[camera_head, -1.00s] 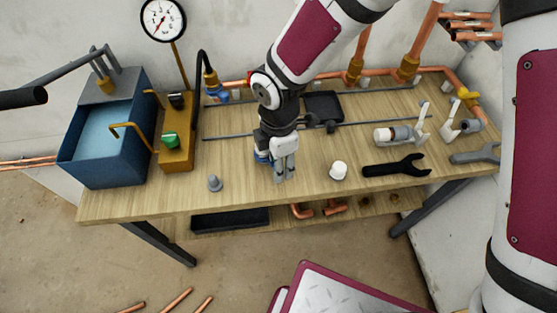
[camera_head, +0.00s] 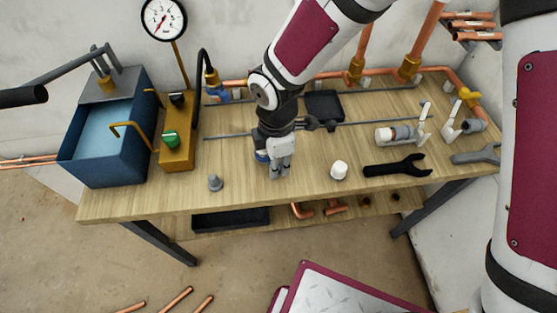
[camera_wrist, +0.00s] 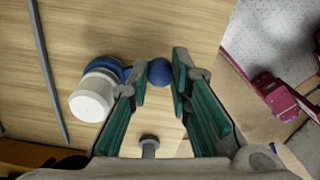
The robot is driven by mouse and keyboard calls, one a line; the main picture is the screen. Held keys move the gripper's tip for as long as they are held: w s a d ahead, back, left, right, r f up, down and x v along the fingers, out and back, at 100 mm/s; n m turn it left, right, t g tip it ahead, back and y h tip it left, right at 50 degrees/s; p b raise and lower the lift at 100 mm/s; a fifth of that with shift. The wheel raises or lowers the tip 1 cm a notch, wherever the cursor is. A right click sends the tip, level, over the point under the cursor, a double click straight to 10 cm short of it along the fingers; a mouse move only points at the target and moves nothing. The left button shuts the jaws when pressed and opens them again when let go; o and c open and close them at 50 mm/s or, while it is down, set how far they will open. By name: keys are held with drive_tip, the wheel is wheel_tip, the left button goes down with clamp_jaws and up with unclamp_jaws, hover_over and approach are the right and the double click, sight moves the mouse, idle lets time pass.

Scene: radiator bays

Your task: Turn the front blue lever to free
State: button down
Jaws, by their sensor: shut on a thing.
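The front blue lever shows in the wrist view as a blue arm ending in a round knob (camera_wrist: 160,71), beside a white cylindrical cap (camera_wrist: 92,96). My gripper (camera_wrist: 161,78) has its green-padded fingers on either side of that knob, shut on it. In the head view my gripper (camera_head: 279,173) is low over the front middle of the bench. Only a small blue part (camera_head: 261,156) shows just left of it there; the rest is hidden behind my gripper. A second blue lever (camera_head: 219,95) is at the back, by the black hose.
A blue water tank (camera_head: 105,145) and a brass block with a green knob (camera_head: 170,141) stand left. A grey plug (camera_head: 215,183), white cap (camera_head: 339,170) and black wrench (camera_head: 397,167) lie along the bench front. A black tray (camera_head: 324,105) is behind my gripper.

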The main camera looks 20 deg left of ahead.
drive_tip(key=shift+s+a+m, duration=0.25)
drive_tip(key=shift+s+m, duration=0.1)
drive_tip(key=shift+m, duration=0.4)
drive_tip(key=shift+s+a+m, duration=0.25)
drive_tip(key=shift+s+m, duration=0.05)
drive_tip(key=shift+m, duration=0.45)
drive_tip(key=shift+s+a+m, duration=0.25)
drive_tip(key=shift+a+m, duration=0.05)
drive_tip(key=shift+m, duration=0.4)
drive_tip(key=shift+s+a+m, duration=0.2)
drive_tip(key=shift+a+m, duration=0.1)
drive_tip(key=shift+m, duration=0.4)
drive_tip(key=shift+s+a+m, duration=0.15)
drive_tip(key=shift+a+m, duration=0.3)
drive_tip(key=shift+m, duration=0.35)
drive_tip(key=shift+s+a+m, duration=0.15)
drive_tip(key=shift+a+m, duration=0.25)
drive_tip(key=shift+m, duration=0.4)
drive_tip(key=shift+a+m, duration=0.4)
drive_tip(key=shift+m, duration=0.4)
drive_tip(key=shift+a+m, duration=0.2)
drive_tip(key=shift+m, duration=0.1)
drive_tip(key=c, duration=1.5)
unclamp_jaws()
drive_tip(key=shift+o, duration=0.3)
